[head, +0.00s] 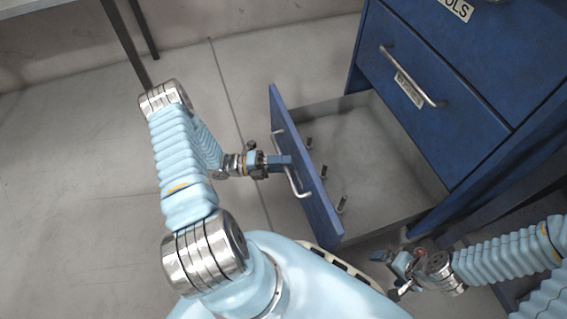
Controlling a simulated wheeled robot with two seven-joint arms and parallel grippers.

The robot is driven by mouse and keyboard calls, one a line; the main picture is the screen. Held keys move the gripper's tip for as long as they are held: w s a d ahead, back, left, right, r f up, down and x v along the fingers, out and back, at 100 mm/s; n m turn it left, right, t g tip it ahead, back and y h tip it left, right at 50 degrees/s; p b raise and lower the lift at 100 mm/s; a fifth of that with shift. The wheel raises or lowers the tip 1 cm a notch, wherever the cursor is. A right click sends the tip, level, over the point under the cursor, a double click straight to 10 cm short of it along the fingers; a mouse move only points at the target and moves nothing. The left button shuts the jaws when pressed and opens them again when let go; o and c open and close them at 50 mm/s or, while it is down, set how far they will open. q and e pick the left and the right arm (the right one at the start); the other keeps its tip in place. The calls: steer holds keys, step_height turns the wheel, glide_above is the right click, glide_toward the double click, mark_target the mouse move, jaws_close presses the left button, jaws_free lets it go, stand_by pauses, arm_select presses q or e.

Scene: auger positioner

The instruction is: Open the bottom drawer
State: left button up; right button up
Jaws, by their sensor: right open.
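The bottom drawer (322,204) of the blue cabinet stands well open in the head view, with its blue front pulled out to the left. Its silver bar handle (294,184) is on the outer face of that front. My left gripper (280,161) is at the handle's middle, its fingers over the bar and hiding part of it; it appears shut on the handle. My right gripper (391,274) is open and empty, low in the picture, below the drawer and apart from it.
The drawer inside shows a bare grey floor (385,150), with several bolt-like pegs (323,172) behind its front. Above it, a shut drawer (440,75) has a silver handle and a label. A table leg (125,40) stands at upper left. Floor to the left is clear.

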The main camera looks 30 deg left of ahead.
stand_by(0.3)
arm_select(q)
steer(key=v, duration=1.3)
steer(key=shift+s+a+f+b, duration=0.2)
steer(key=shift+s+a+b, duration=0.1)
steer(key=shift+b, duration=0.1)
